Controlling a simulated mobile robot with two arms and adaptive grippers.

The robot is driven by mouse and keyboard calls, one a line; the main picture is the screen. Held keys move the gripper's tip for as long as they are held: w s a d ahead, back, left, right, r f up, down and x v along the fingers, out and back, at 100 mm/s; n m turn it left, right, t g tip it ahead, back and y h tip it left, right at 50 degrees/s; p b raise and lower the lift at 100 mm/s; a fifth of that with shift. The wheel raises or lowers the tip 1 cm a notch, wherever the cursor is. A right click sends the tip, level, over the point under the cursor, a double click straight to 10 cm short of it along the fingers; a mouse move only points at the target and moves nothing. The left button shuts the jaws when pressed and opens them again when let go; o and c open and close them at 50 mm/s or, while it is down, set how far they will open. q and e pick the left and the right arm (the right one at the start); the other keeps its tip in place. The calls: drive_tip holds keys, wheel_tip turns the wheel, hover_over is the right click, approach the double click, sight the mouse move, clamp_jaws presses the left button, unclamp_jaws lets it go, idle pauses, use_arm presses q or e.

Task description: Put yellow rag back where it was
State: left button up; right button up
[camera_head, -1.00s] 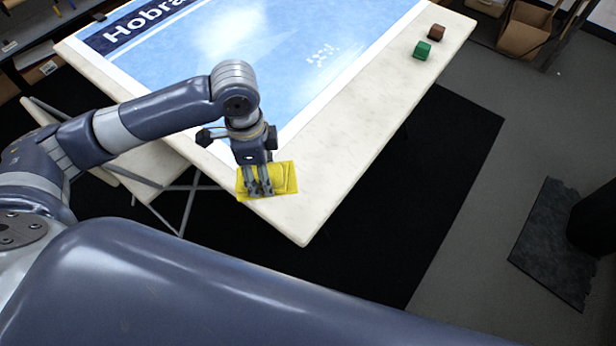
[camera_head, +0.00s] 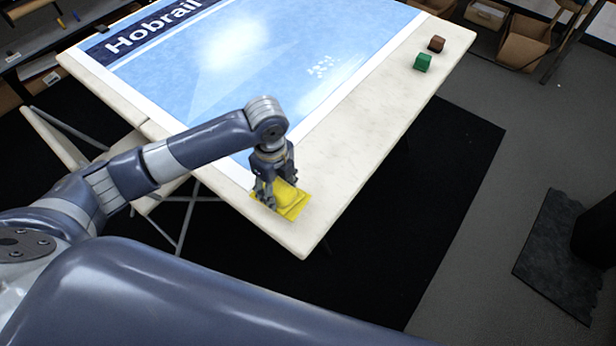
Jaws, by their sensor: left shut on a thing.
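The yellow rag (camera_head: 292,203) is at the near corner of the pale table (camera_head: 345,150), at or just above its surface; I cannot tell if it touches. It looks flat with a raised fold in the middle. My left gripper (camera_head: 270,199) points down from above and is shut on the rag at its left part. The fingers hide some of the rag. My right gripper is not in view.
A blue and white printed sheet (camera_head: 270,55) covers much of the table. A green block (camera_head: 422,62) and a brown block (camera_head: 436,43) stand near the far right edge. Cardboard boxes (camera_head: 525,42) stand beyond.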

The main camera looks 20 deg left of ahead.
use_arm(q)
hover_over(308, 186)
drive_tip(key=shift+f+p, duration=0.4)
drive_tip(key=shift+f, duration=1.8)
drive_tip(key=shift+s, duration=0.1)
drive_tip(key=o, duration=0.9)
drive_tip(key=shift+f, duration=0.15)
drive_tip(key=shift+o, duration=0.2)
wheel_tip(308, 186, up, 12)
drive_tip(key=shift+r, duration=0.2)
